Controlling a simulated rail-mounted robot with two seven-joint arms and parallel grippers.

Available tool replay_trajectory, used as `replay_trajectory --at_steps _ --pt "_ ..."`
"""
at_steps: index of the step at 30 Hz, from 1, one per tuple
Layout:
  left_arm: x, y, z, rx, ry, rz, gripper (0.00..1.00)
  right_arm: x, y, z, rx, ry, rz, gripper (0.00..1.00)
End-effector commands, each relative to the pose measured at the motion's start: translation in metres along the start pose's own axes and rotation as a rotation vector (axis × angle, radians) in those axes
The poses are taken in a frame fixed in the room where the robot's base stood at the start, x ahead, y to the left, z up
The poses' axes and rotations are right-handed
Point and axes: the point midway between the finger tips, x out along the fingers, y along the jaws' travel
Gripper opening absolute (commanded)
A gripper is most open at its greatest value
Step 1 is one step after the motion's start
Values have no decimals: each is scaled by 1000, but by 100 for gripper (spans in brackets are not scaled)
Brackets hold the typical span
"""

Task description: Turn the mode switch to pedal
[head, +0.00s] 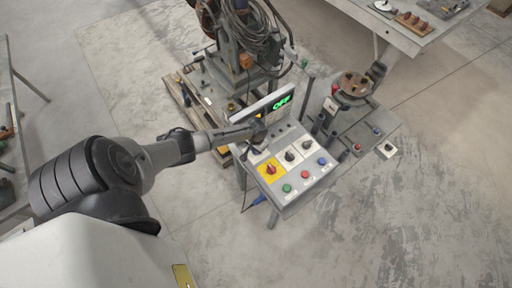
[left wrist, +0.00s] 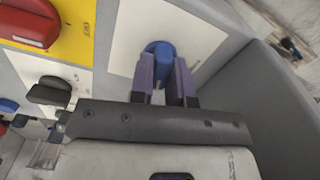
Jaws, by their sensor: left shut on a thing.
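A grey control panel (head: 285,187) stands near the middle of the head view. My left gripper (head: 257,136) is over its upper left part. In the left wrist view my left gripper (left wrist: 162,75) has its two fingers closed on either side of a blue knob (left wrist: 158,49) on a white plate (left wrist: 190,38). No label naming a mode or pedal is readable, so I cannot tell its setting. In the head view the gripper hides this knob. My right gripper is not in view.
A red switch (head: 270,169) on a yellow plate and black knobs (head: 290,156) sit close to the gripper. Green, red and blue buttons line the panel's front. A machine with coiled cables (head: 240,30) stands behind.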

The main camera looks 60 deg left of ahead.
Motion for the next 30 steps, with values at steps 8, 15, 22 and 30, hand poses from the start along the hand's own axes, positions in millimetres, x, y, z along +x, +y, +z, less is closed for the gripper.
replay_trajectory --at_steps 8,15,22,30 --pt "0 0 0 158 -1 1 0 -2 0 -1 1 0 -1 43" --pt "0 0 0 228 -1 1 0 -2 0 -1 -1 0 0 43" --pt "0 0 0 249 0 1 0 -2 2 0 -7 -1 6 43" --pt "0 0 0 250 0 0 0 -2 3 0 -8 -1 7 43"
